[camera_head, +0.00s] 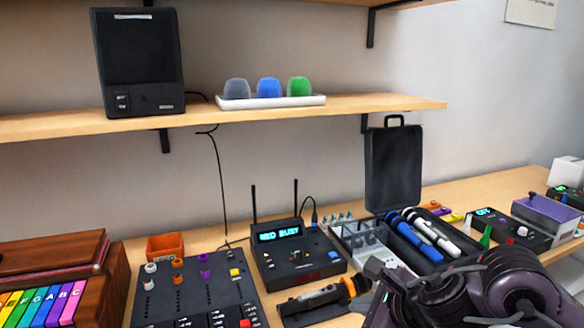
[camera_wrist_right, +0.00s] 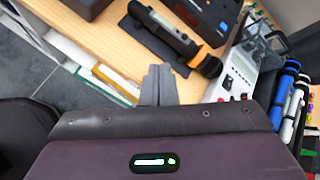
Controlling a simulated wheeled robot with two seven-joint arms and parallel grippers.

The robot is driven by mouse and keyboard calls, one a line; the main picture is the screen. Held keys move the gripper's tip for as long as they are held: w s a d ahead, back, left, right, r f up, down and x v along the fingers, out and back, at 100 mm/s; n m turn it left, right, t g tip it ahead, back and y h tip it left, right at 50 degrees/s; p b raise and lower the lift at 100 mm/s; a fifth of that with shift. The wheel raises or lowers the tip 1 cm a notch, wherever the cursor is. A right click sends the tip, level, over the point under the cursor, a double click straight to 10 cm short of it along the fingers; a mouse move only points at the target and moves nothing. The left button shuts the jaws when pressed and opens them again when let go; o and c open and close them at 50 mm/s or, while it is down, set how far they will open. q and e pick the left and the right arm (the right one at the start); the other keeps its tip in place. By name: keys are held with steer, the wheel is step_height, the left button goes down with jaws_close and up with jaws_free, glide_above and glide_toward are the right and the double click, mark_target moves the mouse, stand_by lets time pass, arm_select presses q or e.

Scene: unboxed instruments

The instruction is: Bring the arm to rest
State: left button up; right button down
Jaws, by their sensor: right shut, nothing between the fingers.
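My right arm comes in at the bottom right of the head view, with the right gripper (camera_head: 380,290) low in front of the bench. In the right wrist view the right gripper (camera_wrist_right: 159,84) is shut, its grey fingers together with nothing between them. A black and orange microphone (camera_head: 325,297) lies on a dark rest just left of the gripper; it also shows in the wrist view (camera_wrist_right: 172,32), beyond the fingertips and apart from them. My left gripper is in neither view.
A receiver (camera_head: 290,258) reading "RED BUSY", a mixer panel (camera_head: 195,295) and an open case (camera_head: 392,170) with blue and white microphones stand on the bench (camera_head: 130,255). A shelf (camera_head: 395,103) above holds a speaker (camera_head: 140,62) and three coloured foam covers (camera_head: 268,87).

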steer(key=s+a+f+m+t, duration=0.1)
steer(key=s+a+f+m, duration=0.15)
steer(key=m, duration=0.85)
steer(key=s+a+f+m+t, duration=0.1)
steer(key=a+f+m+t, duration=0.15)
steer(key=m, duration=0.85)
steer(key=s+d+f+m+g+h, duration=0.2)
steer(key=s+d+f+m+g, duration=0.35)
steer(key=m, duration=0.75)
steer(key=s+d+f+m+g+h, duration=0.3)
steer(key=s+d+f+m, duration=0.3)
steer(key=s+f+m, duration=0.5)
step_height(320, 180, down, 29)
steer(key=s+m+g, duration=0.1)
steer(key=s, duration=0.1)
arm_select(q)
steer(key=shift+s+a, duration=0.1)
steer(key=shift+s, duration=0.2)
arm_select(e)
steer(key=s+d+f, duration=0.2)
steer(key=s+f, duration=0.6)
steer(key=s, duration=0.1)
steer(key=s+d+f+g, duration=0.1)
steer(key=s+d+f, duration=0.1)
steer(key=s+f, duration=0.7)
steer(key=shift+s+f, duration=0.25)
steer(key=shift+s, duration=0.3)
